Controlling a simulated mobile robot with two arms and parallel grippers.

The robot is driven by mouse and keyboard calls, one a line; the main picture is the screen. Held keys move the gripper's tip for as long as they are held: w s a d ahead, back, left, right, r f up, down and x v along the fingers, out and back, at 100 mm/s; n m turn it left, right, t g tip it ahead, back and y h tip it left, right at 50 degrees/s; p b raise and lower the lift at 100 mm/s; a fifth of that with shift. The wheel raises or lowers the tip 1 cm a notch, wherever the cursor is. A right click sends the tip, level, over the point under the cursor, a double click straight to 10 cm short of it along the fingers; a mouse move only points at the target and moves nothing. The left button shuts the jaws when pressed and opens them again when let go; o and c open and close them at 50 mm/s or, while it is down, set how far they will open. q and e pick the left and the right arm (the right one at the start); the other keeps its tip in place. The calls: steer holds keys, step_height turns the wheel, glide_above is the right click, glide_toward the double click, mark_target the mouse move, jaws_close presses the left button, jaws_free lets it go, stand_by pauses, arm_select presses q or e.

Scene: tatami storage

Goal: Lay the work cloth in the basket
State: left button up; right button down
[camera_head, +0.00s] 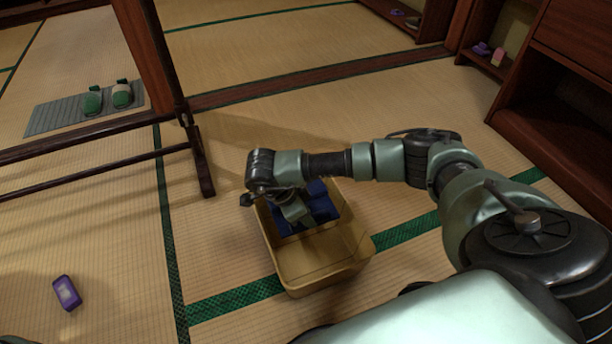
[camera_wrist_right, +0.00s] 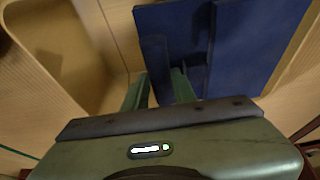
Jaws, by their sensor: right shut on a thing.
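The dark blue work cloth (camera_head: 322,205) is at the far half of the tan basket (camera_head: 325,278), within its rim as seen from the head. My right gripper (camera_head: 297,214) points down there and is shut on the cloth. In the right wrist view the flat blue cloth (camera_wrist_right: 255,50) shows with a fold between the fingertips (camera_wrist_right: 160,88), and the basket's inside (camera_wrist_right: 50,35) is beside it. I cannot tell whether the cloth rests on the basket's bottom. The near half of the basket is empty. My left gripper is not in view.
A dark wooden stand (camera_head: 203,165) is just left of the basket. A purple object (camera_head: 67,292) lies on the tatami at the lower left. Green slippers (camera_head: 107,97) sit on a grey mat at the back left. Wooden shelving (camera_head: 560,110) stands at the right.

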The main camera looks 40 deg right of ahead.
step_height(320, 180, down, 9)
steer(key=b, duration=0.5)
steer(key=shift+f+b, duration=0.2)
steer(key=shift+b, duration=0.15)
steer(key=shift+f, duration=0.2)
steer(key=shift+f, duration=0.4)
steer(key=c, duration=1.1)
jaws_free()
steer(key=shift+o, duration=0.2)
step_height(320, 180, up, 14)
steer(key=shift+f, duration=0.1)
